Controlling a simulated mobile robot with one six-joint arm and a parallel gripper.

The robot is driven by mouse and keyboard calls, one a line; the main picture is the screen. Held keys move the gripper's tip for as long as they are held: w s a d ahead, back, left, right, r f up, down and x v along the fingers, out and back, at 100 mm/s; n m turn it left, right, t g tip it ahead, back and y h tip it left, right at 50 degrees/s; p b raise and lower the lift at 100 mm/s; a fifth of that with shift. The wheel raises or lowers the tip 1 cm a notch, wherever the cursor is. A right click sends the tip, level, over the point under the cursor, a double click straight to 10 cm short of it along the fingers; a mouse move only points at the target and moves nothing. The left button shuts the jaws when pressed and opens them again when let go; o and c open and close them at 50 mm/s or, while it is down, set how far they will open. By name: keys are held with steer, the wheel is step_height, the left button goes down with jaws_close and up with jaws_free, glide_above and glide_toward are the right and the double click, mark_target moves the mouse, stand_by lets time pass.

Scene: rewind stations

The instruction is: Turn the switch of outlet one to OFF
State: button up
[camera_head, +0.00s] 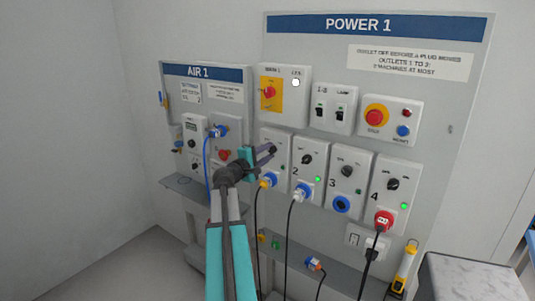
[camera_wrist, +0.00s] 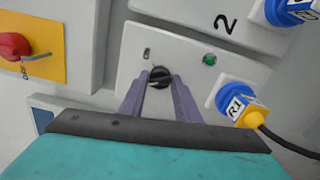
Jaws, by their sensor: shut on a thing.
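The outlet one panel (camera_head: 278,165) is the leftmost of the row of outlets on the POWER 1 board; it is a light plate in the wrist view (camera_wrist: 190,55). Its black rotary switch (camera_wrist: 159,77) sits between my gripper's two purple fingers. My gripper (camera_wrist: 160,82) is shut on this switch; in the head view, my gripper (camera_head: 271,152) reaches the panel from the left. A pale pointer mark shows on the knob, but its setting is too small to read. The panel's green lamp (camera_wrist: 209,60) looks dark. A yellow-and-blue plug marked R1 (camera_wrist: 238,105) is in its socket.
The red main switch (camera_head: 269,92) is above. Cables hang below the outlets. An AIR 1 board (camera_head: 201,72) stands on the left.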

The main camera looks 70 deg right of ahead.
steer(key=n, duration=0.3)
steer(key=shift+n+p, duration=0.3)
steer(key=shift+p, duration=0.05)
steer(key=shift+f, duration=0.1)
steer(key=o, duration=1)
steer(key=shift+a, duration=0.2)
steer(key=b+v, duration=0.3)
steer(key=v, duration=1)
steer(key=shift+a, duration=0.2)
steer(key=shift+w, duration=0.1)
